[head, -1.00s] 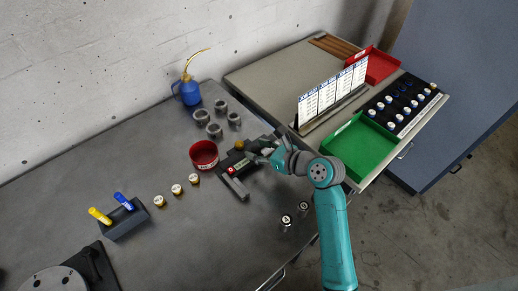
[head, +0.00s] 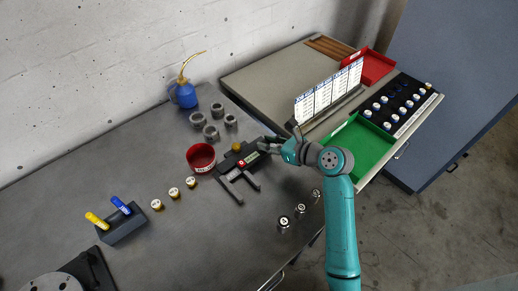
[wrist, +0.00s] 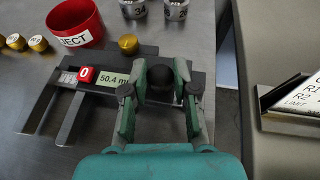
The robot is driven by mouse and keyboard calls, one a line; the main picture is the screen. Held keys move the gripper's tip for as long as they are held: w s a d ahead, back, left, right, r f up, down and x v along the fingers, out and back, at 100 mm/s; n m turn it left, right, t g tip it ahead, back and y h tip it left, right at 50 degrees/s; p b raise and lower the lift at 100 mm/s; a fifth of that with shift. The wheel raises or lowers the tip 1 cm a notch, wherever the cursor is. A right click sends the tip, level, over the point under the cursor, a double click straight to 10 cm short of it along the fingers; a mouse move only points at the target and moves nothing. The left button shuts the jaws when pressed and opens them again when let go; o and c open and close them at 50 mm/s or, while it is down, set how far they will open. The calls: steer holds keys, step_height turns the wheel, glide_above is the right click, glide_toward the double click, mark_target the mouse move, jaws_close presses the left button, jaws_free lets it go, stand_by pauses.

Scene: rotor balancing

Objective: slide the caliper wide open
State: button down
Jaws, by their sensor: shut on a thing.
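The dark caliper (head: 228,166) lies on the grey bench, its two long jaws apart with a clear gap. In the wrist view its jaws (wrist: 40,103) point toward the lower left, and its display (wrist: 113,80) reads about 50.4, partly hidden by a finger. A red button marked 0 (wrist: 85,74) sits beside the display. My gripper (wrist: 160,84) is shut on the caliper's dark round knob (wrist: 160,83), right of the display. In the head view my gripper (head: 268,146) is at the caliper's right end.
A red REJECT cup (head: 201,158) and a brass piece (wrist: 128,44) stand close behind the caliper. Several grey rings (head: 211,132) are farther back. Brass-topped weights (head: 174,193) are at left, steel ones (head: 300,210) in front. A green tray (head: 360,146) and a card stand (head: 328,95) are at right.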

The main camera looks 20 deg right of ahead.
steer(key=shift+w+d, duration=0.15)
steer(key=shift+d, duration=0.35)
steer(key=c, duration=0.9)
jaws_free()
steer(key=v, duration=1.2)
